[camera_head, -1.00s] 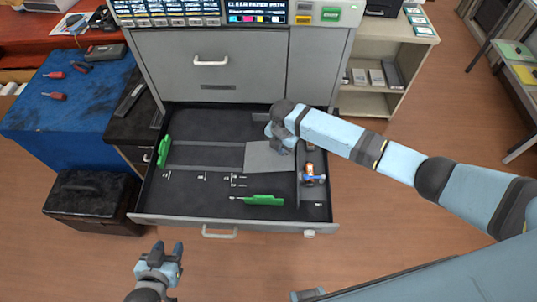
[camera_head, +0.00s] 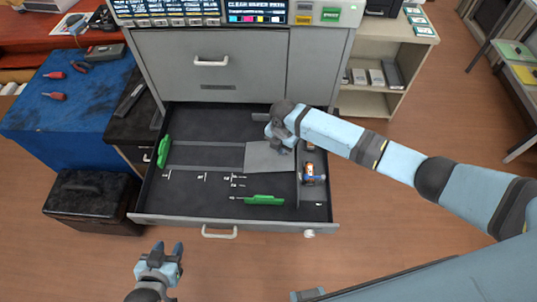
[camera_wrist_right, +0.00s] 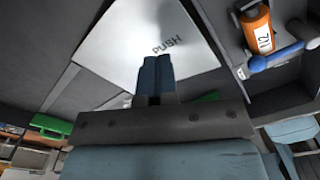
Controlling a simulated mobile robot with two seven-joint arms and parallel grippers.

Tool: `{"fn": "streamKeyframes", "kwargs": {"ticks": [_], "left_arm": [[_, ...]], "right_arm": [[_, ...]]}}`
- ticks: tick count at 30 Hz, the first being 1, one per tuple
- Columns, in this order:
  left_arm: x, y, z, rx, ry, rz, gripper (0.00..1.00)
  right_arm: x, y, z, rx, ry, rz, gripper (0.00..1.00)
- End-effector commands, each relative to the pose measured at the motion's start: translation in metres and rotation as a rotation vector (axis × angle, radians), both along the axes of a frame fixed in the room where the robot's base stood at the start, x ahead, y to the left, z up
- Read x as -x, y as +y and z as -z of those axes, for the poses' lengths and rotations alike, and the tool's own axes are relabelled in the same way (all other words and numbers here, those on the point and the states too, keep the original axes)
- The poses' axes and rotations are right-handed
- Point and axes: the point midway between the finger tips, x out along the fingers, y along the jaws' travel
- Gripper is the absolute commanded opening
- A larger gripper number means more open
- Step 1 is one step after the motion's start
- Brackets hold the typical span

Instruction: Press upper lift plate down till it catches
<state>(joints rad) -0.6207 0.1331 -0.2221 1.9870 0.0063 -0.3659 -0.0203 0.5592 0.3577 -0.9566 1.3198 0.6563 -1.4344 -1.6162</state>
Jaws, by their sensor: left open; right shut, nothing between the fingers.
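The lift plate (camera_head: 262,158) is a light grey plate in the right half of the open drawer. In the right wrist view the plate (camera_wrist_right: 120,55) bears the word PUSH. My right gripper (camera_wrist_right: 155,62) is shut and empty, with its fingertips over the plate beside that word. I cannot tell whether they touch it. In the head view my right wrist hides the right gripper's fingertips and part of the plate. My left gripper (camera_head: 168,250) is open and empty, in front of the drawer at the lower left.
The open drawer (camera_head: 180,219) holds a green guide (camera_head: 164,151) at left and another green piece (camera_head: 264,200) near its front. An orange and blue part (camera_head: 310,172) lies right of the plate; it also shows in the right wrist view (camera_wrist_right: 258,32). A blue-covered table (camera_head: 40,115) stands left.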

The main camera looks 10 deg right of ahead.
Motion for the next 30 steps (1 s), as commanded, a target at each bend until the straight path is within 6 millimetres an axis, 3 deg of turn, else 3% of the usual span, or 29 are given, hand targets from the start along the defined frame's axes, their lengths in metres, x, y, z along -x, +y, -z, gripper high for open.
{"fn": "streamKeyframes", "kwargs": {"ticks": [30], "left_arm": [[0.0, 0.0, 0.021, 0.0, 0.0, 0.0, 0.43]], "right_arm": [[0.0, 0.0, 0.037, -0.001, 0.001, 0.0, 0.0]]}}
